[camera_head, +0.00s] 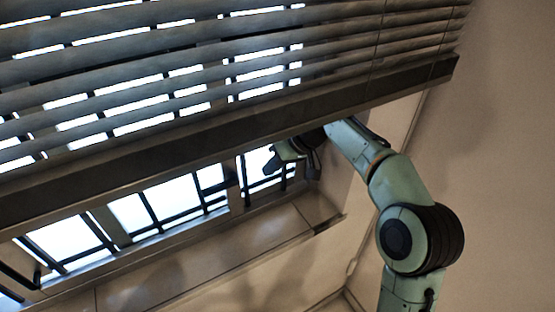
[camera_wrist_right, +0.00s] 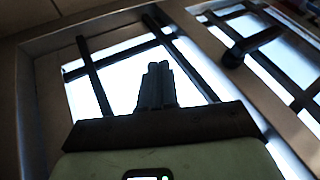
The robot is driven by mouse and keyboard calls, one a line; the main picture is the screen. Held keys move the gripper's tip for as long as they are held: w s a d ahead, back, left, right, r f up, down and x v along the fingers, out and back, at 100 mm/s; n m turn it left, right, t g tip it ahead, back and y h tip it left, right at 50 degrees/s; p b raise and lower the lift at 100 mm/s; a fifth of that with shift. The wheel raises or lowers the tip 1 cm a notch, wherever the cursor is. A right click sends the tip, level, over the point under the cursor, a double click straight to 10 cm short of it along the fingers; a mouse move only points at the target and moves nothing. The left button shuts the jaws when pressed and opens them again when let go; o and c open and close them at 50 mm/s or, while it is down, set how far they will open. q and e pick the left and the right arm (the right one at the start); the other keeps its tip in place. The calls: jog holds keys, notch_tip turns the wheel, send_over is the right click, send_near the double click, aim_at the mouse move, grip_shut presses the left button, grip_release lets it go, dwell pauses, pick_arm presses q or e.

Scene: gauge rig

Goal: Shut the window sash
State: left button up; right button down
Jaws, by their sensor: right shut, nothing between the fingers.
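The window (camera_head: 165,207) shows below the blind in the head view, with bright panes crossed by dark bars in a brown frame. I cannot tell which part is the movable sash or how far open it stands. In the right wrist view, a barred pane (camera_wrist_right: 115,75) lies beyond my fingers, and a dark handle-like bar (camera_wrist_right: 250,45) is on the frame at upper right. My right gripper (camera_head: 272,164) is at the window's right end, just under the blind, partly hidden. It also shows in the wrist view (camera_wrist_right: 157,72), shut and empty. My left gripper is not in view.
A dark slatted blind (camera_head: 230,62) with a thick bottom rail (camera_head: 230,125) hangs over the upper window, close above my right arm. A brown sill (camera_head: 215,245) runs below the window. A plain wall (camera_head: 500,130) is at right. A dark bent bar (camera_head: 22,268) shows at lower left.

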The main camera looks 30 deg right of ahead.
jog(key=w+a+f, duration=0.1)
jog(key=a+f, duration=0.2)
jog(key=a, duration=0.3)
jog(key=shift+w, duration=0.25)
jog(key=shift+a+f, duration=0.1)
